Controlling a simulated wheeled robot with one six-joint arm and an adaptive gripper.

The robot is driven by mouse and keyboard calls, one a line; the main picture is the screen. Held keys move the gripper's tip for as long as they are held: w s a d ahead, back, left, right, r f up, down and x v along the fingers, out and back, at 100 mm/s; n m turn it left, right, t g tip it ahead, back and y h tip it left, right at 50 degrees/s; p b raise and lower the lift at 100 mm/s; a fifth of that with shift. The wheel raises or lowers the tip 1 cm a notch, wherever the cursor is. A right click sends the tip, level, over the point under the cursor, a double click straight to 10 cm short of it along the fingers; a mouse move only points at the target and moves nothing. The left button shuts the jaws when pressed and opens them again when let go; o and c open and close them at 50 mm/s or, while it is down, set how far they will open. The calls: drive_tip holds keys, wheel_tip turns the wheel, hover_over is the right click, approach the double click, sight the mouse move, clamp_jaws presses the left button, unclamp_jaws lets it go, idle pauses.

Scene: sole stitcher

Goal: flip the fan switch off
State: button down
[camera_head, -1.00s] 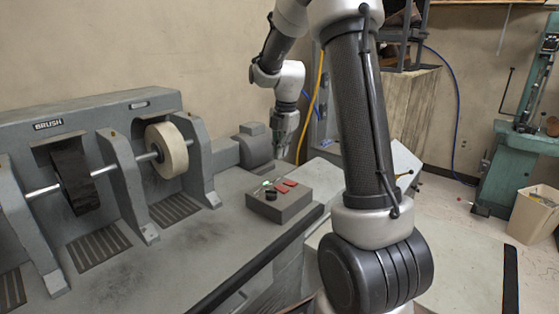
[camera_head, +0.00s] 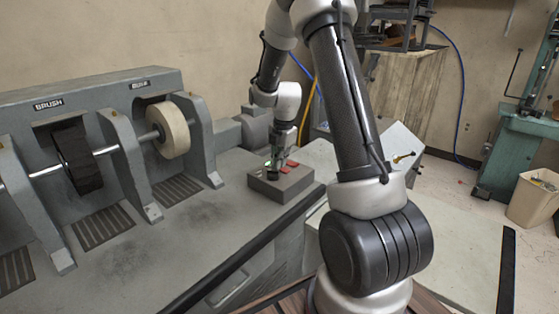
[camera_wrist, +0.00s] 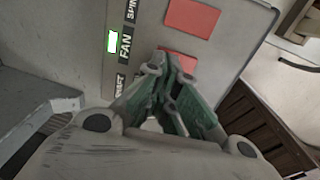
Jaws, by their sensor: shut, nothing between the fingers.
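The grey control box (camera_head: 292,192) sits on the machine's bench top and fills much of the wrist view (camera_wrist: 225,45). In the wrist view it bears a FAN label (camera_wrist: 125,45) beside a lit green lamp (camera_wrist: 112,42). The red fan switch (camera_wrist: 179,60) lies beside that label, its near part hidden by my fingertips. Another red switch (camera_wrist: 192,17) lies beyond it, by a label starting "SPIN". My gripper (camera_wrist: 172,68) is shut and empty, its tips over or at the fan switch. Contact cannot be told. In the head view my gripper (camera_head: 273,165) points down at the box.
A grey machine with a BRUSH label (camera_head: 48,104), a dark brush wheel (camera_head: 77,160) and a pale wheel (camera_head: 167,130) stands left of the box. A grey motor housing (camera_head: 254,126) stands behind my gripper. The bench top in front is clear.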

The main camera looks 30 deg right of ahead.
drive_tip(key=shift+f, duration=0.4)
drive_tip(key=shift+s+d+r, duration=0.25)
drive_tip(key=shift+s, duration=0.4)
